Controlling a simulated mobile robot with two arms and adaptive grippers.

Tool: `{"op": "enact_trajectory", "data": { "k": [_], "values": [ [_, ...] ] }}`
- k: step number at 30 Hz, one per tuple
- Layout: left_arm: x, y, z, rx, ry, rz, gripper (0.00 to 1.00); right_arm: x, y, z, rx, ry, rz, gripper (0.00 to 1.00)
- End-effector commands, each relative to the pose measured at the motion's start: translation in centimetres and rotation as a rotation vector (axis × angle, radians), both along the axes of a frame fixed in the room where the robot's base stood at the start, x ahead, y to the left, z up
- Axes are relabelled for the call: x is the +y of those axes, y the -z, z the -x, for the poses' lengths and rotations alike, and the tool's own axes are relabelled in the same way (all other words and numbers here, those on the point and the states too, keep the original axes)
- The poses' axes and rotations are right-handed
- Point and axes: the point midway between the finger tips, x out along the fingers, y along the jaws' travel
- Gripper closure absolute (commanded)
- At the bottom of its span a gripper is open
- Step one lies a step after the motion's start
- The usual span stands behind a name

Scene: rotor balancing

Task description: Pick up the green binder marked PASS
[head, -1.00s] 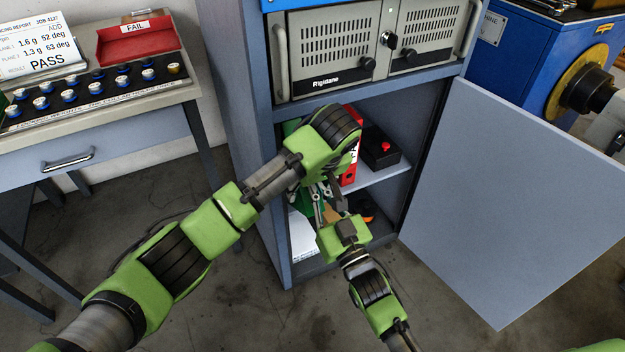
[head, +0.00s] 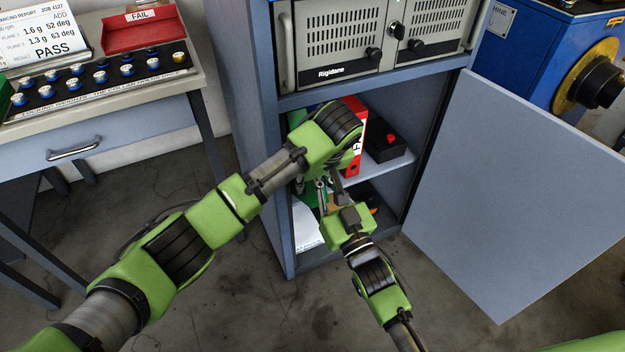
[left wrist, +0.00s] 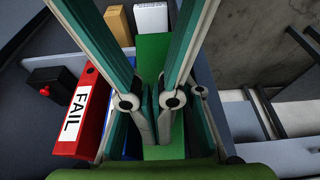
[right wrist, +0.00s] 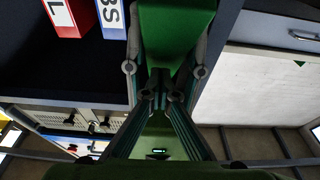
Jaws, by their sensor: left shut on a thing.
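The green binder (head: 297,118) is in the open cabinet, at the left of the shelf, mostly hidden behind my arm. My left gripper (head: 322,185) reaches into the cabinet and is shut on it. Its green face shows between the fingers in the left wrist view (left wrist: 153,55). The PASS mark on it is not visible. A red binder marked FAIL (left wrist: 76,115) stands to its left in that view. My right gripper (head: 336,192) is just below the left one, close to it.
A black box with a red button (head: 386,145) sits right of the red binder (head: 353,160). The cabinet door (head: 510,200) stands open at right. A table (head: 120,105) is at left. The floor in front is clear.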

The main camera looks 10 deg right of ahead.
Motion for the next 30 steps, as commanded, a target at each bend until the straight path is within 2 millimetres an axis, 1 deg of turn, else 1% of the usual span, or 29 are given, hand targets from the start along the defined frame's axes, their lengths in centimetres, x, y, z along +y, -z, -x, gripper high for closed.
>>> {"op": "enact_trajectory", "data": {
  "k": [8, 11, 14, 24, 27, 30],
  "values": [
    [0.0, 0.0, 0.0, 0.000, 0.000, 0.001, 1.00, 0.0, 0.0, 0.1, 0.001, 0.000, 0.000, 1.00],
    [0.0, 0.0, 0.0, 0.000, 0.000, 0.001, 1.00, -0.2, 0.3, 0.7, 0.003, 0.000, 0.001, 1.00],
    [0.0, 0.0, 0.0, 0.000, 0.000, 0.001, 1.00, -0.7, 0.7, 2.1, 0.004, 0.000, 0.001, 1.00],
    [0.0, 0.0, 0.0, 0.000, 0.000, 0.001, 1.00, -2.7, 2.4, 8.5, 0.005, -0.001, 0.002, 1.00],
    [0.0, 0.0, 0.0, 0.000, 0.000, 0.001, 1.00, -3.2, 2.7, 9.8, 0.003, 0.000, 0.000, 1.00],
    [0.0, 0.0, 0.0, 0.000, 0.000, 0.001, 1.00, -3.5, 2.9, 10.6, 0.003, 0.000, 0.001, 1.00]
  ]
}}
